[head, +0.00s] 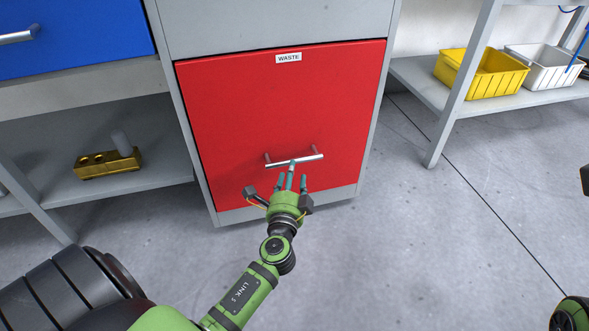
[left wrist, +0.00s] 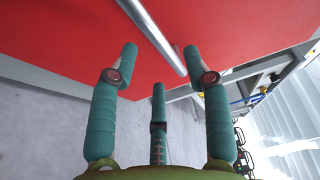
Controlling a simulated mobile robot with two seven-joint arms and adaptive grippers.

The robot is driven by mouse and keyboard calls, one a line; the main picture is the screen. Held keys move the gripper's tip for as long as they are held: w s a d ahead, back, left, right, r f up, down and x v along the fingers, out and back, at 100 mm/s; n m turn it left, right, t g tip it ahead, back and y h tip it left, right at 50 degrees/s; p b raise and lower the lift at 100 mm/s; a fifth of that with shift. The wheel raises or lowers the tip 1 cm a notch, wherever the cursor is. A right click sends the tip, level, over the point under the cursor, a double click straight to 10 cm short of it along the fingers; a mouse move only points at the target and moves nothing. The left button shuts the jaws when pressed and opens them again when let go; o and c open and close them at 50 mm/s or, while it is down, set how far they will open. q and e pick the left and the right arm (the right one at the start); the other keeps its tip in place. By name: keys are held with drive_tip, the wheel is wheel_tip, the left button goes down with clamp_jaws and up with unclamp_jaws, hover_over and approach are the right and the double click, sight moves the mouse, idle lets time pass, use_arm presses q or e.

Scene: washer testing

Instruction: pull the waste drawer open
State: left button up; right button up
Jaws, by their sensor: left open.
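The waste drawer (head: 270,110) has a red front with a "WASTE" label (head: 288,58) and sits shut in a grey cabinet. Its silver bar handle (head: 308,158) runs across the lower part of the front. My left gripper (head: 291,178) is at the handle, its teal fingers pointing up at it and one fingertip overlapping the bar in the head view. In the left wrist view the handle (left wrist: 155,38) lies beyond and between the spread, open fingers (left wrist: 160,65). Nothing is held. Whether a finger touches the bar is unclear. My right gripper is not clearly seen.
A blue drawer (head: 80,35) is at upper left. A brass block (head: 108,164) with a grey cylinder lies on the lower left shelf. Yellow (head: 485,75) and white (head: 545,70) bins stand on the right shelf. The floor (head: 420,240) before the cabinet is clear.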

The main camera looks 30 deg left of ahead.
use_arm(q)
drive_tip(key=shift+b+x, duration=0.45)
drive_tip(key=shift+x, duration=2.35)
clamp_jaws()
